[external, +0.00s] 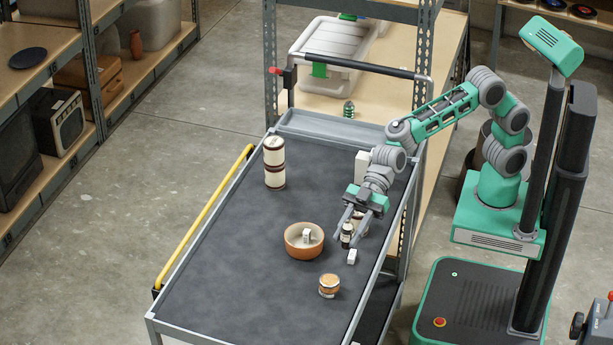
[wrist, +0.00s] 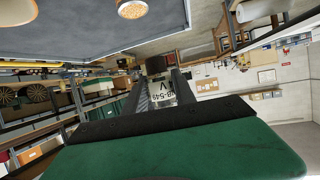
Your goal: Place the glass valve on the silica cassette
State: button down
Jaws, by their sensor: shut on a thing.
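My gripper (external: 351,229) is over the right side of the dark cart top, its fingers pointing down and toward the front. It is shut on the glass valve (wrist: 160,92), which shows lettering and a dark end between the fingers in the wrist view. In the external view the valve (external: 347,237) is small and dark with a pale band. A short round tin-like thing (external: 329,286) with an orange-brown side and a pale speckled top, likely the silica cassette, stands in front of the gripper. Its top also shows in the wrist view (wrist: 131,9). Nothing rests on it.
A terracotta bowl (external: 291,243) with a small pale object inside stands left of the gripper. A small white block (external: 352,257) lies just in front of the valve. A tall cream-and-brown canister (external: 274,163) stands farther back. The cart's front left is clear.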

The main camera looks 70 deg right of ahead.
send_over(330, 279)
jog(key=f, duration=0.5)
jog(key=shift+s+d+f, duration=0.1)
jog(key=shift+d+f, duration=0.1)
jog(key=shift+f, duration=0.15)
jog(key=shift+a+f, duration=0.15)
jog(key=shift+f, duration=1.55)
jog(key=shift+f, duration=0.1)
jog(key=shift+f, duration=0.15)
jog(key=c, duration=1)
grip_release()
jog(key=shift+r, duration=0.35)
jog(key=v, duration=1.2)
jog(key=shift+f, duration=0.1)
